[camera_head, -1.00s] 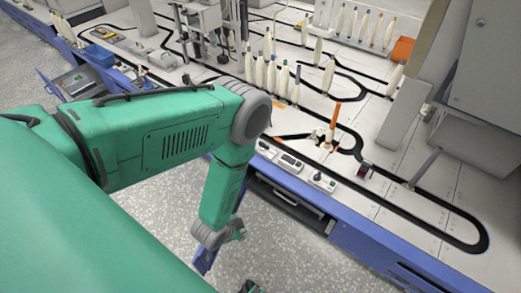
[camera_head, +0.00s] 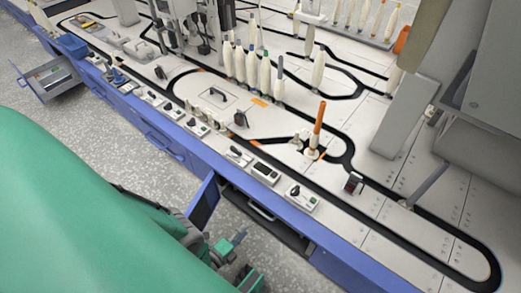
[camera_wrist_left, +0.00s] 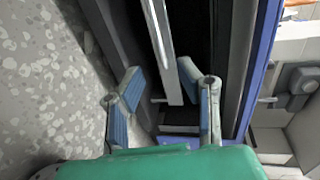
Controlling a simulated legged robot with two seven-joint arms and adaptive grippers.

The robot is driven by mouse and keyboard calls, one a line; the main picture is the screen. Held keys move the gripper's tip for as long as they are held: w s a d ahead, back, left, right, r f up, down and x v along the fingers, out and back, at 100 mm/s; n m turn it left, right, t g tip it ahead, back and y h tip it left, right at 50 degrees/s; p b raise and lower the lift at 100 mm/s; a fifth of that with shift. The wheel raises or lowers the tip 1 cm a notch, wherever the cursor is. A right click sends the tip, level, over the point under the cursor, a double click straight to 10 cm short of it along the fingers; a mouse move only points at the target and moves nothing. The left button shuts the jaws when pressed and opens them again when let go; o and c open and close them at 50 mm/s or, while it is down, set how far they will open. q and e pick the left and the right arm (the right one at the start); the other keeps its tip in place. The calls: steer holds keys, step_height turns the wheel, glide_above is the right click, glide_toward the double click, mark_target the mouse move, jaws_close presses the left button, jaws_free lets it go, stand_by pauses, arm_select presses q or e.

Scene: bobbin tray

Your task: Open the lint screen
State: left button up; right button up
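An open compartment (camera_head: 262,232) with a dark inside lies in the blue front below the bobbin table. Its blue door (camera_head: 203,203) stands swung out at the left. A pale metal bar, seemingly a handle (camera_head: 262,211), crosses the opening and shows large in the left wrist view (camera_wrist_left: 160,45). I cannot tell the lint screen itself from the dark inside. My left gripper (camera_head: 236,258) is in front of the compartment; in the left wrist view (camera_wrist_left: 162,78) its blue-padded fingers are apart, with the bar's lower end between or beyond them. Contact is unclear. My right gripper is out of view.
The table carries a black looped track (camera_head: 420,225), several upright bobbins (camera_head: 250,68) and one orange-topped bobbin (camera_head: 317,130). Small control boxes (camera_head: 265,172) line its front edge. An open drawer (camera_head: 48,80) juts out at far left. Speckled floor is free in front.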

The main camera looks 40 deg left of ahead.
mark_target(259, 212)
arm_select(q)
steer(key=b+x, duration=0.1)
steer(key=x, duration=0.4)
steer(key=b+x, duration=0.2)
steer(key=x, duration=0.3)
steer(key=shift+w+a+f, duration=0.15)
steer(key=shift+w+f, duration=0.1)
steer(key=shift+w, duration=0.1)
steer(key=shift+a, duration=0.1)
steer(key=shift+a, duration=0.15)
jaws_close()
steer(key=shift+s+f, duration=0.1)
